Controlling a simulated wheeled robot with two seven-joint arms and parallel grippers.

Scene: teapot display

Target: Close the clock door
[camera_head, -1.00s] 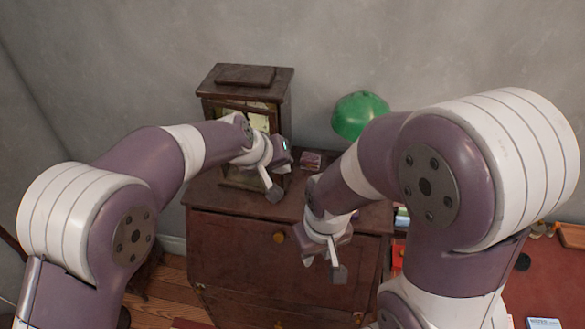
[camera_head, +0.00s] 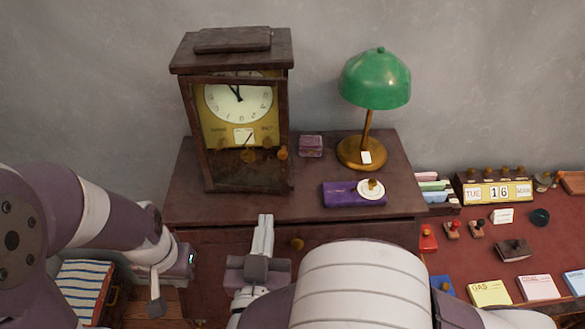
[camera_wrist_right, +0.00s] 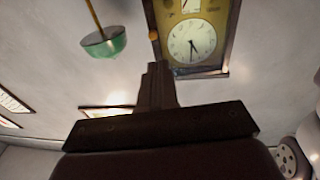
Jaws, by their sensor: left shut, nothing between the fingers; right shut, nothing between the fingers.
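The clock (camera_head: 232,48) is a dark wooden case on the cabinet top, with a cream dial (camera_head: 238,103) and a yellow lower panel. Its framed clock door (camera_head: 200,140) is at the front; I cannot tell whether it sits fully flush. The dial also shows upside down in the right wrist view (camera_wrist_right: 192,42). My left gripper (camera_head: 156,292) is shut and empty, low and left of the clock, apart from it. My right gripper (camera_head: 264,232) is shut and empty, in front of and below the clock. Its fingers also show in the right wrist view (camera_wrist_right: 157,85).
A green lamp (camera_head: 375,80), a small purple box (camera_head: 311,146) and a purple case (camera_head: 340,195) stand right of the clock on the cabinet (camera_head: 190,208). A red desk (camera_head: 455,265) with cards and a calendar (camera_head: 495,193) lies further right.

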